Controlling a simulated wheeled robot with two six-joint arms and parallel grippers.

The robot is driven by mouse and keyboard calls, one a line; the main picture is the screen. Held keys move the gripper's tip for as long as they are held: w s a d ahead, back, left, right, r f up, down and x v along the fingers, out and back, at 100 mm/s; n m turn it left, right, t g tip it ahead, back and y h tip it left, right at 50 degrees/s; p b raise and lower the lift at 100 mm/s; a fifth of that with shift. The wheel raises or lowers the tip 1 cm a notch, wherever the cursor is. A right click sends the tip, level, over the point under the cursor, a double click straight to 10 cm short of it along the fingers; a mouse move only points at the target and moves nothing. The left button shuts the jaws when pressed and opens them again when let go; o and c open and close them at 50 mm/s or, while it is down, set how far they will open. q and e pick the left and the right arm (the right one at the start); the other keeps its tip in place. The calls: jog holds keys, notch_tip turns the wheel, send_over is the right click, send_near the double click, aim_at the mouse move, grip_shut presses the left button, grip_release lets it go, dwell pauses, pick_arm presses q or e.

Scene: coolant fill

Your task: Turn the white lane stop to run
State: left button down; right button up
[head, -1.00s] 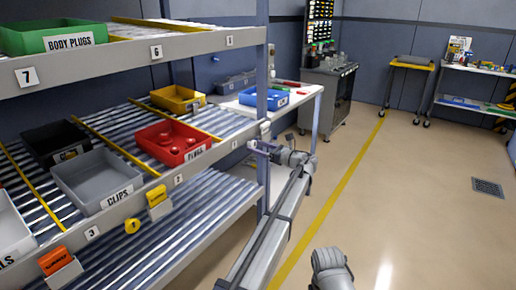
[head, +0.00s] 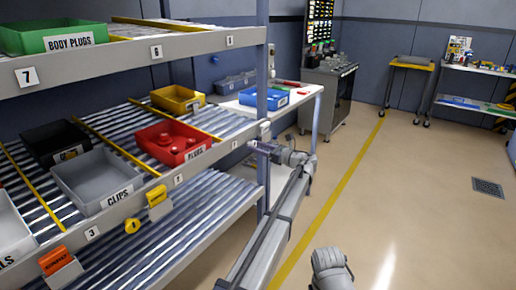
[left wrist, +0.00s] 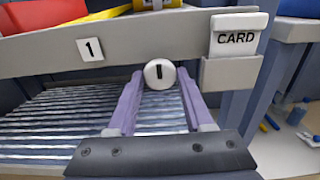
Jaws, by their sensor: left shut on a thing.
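The white lane stop (left wrist: 159,74) is a round white knob with a short black mark that stands about upright. It sits on the front rail (left wrist: 130,45) of the rack, right of the label 1. My left gripper has its two purple fingers on either side of the knob and is shut on it; it shows in the left wrist view (left wrist: 159,90) and at the rack's right end in the head view (head: 256,147). In the head view the knob is too small and covered to make out. My right gripper is not in view.
A white card in a holder (left wrist: 237,38) is close right of the knob. A red bin (head: 172,143) stands on the rollers above the rail. A yellow round stop (head: 132,226) is farther left. A table with a blue bin (head: 264,97) stands behind; the floor at right is clear.

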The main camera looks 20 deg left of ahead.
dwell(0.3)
pick_arm(q)
jog(key=n+t+b, duration=0.1)
jog(key=n, duration=0.7)
jog(key=n+b, duration=0.1)
jog(key=n, duration=0.7)
jog(key=shift+s+f+n+t, duration=0.1)
jog(key=shift+s+n+t, duration=0.05)
jog(key=shift+n+t, duration=0.25)
dwell(0.4)
jog(key=shift+c, duration=1.6)
grip_release()
